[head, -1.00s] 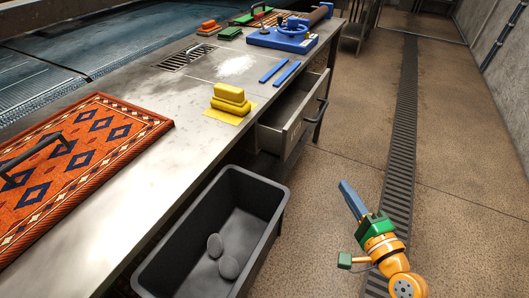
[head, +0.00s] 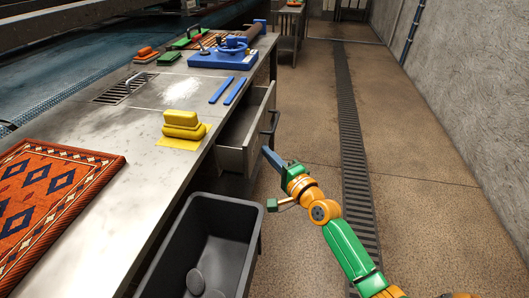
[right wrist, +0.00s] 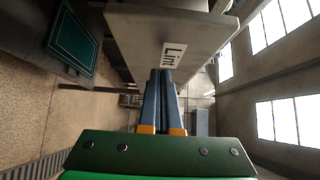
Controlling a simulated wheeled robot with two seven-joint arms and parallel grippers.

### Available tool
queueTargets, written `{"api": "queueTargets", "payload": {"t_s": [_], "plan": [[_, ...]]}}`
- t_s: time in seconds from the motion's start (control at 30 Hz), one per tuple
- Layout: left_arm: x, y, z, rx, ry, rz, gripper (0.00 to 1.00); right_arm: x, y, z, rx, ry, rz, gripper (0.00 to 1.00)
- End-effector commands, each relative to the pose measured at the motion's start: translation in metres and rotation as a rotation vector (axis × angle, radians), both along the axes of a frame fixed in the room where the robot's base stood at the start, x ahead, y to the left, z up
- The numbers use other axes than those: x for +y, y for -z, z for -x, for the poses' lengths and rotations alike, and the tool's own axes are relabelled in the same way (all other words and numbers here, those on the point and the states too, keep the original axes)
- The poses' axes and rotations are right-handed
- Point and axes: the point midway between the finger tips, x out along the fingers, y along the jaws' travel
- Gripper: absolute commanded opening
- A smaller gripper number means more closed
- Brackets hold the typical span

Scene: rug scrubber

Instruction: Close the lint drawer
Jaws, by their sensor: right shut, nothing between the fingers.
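The lint drawer (head: 232,158) stands pulled out from the right side of the steel bench in the head view, its inside showing. Its dark bar handle (head: 272,121) is on the front. My right gripper (head: 266,151) is shut and empty, with its blue fingers beside the near end of the drawer front. In the right wrist view, the drawer front (right wrist: 202,32) with its "Lint" label (right wrist: 173,55) is just beyond my shut fingertips (right wrist: 161,72). I cannot tell whether they touch. My left gripper is not in view.
The bench (head: 122,185) holds a patterned rug (head: 48,190), yellow blocks (head: 182,125), blue strips (head: 228,90) and a blue device (head: 222,55). The floor to the right (head: 430,150) is clear.

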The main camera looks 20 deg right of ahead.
Motion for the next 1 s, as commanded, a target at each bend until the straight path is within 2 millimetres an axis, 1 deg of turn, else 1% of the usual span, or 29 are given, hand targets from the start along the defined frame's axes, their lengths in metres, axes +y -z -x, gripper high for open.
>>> {"api": "queueTargets", "payload": {"t_s": [0.13, 0.47, 0.53, 0.57, 0.7, 0.8, 0.9, 1.0], "plan": [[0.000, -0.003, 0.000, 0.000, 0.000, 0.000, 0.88, 0.009, 0.000, -0.006, 0.000, -0.001, -0.002, 0.00], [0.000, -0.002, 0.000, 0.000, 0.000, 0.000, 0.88, 0.010, 0.000, -0.007, 0.001, 0.000, 0.000, 0.00], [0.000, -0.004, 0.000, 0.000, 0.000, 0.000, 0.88, 0.014, 0.000, -0.010, -0.001, 0.001, -0.002, 0.00], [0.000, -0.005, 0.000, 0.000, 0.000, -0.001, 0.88, 0.017, -0.001, -0.013, -0.001, 0.002, -0.003, 0.00], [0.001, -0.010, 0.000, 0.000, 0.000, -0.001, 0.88, 0.043, -0.002, -0.032, -0.001, 0.000, -0.007, 0.00], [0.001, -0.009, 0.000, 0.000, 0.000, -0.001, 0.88, 0.060, 0.000, -0.045, -0.001, 0.000, -0.006, 0.00], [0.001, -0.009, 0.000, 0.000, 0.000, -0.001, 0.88, 0.071, 0.000, -0.053, -0.002, 0.000, -0.003, 0.00], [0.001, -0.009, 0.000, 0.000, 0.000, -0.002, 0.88, 0.077, 0.000, -0.057, -0.001, -0.003, -0.001, 0.00]]}}
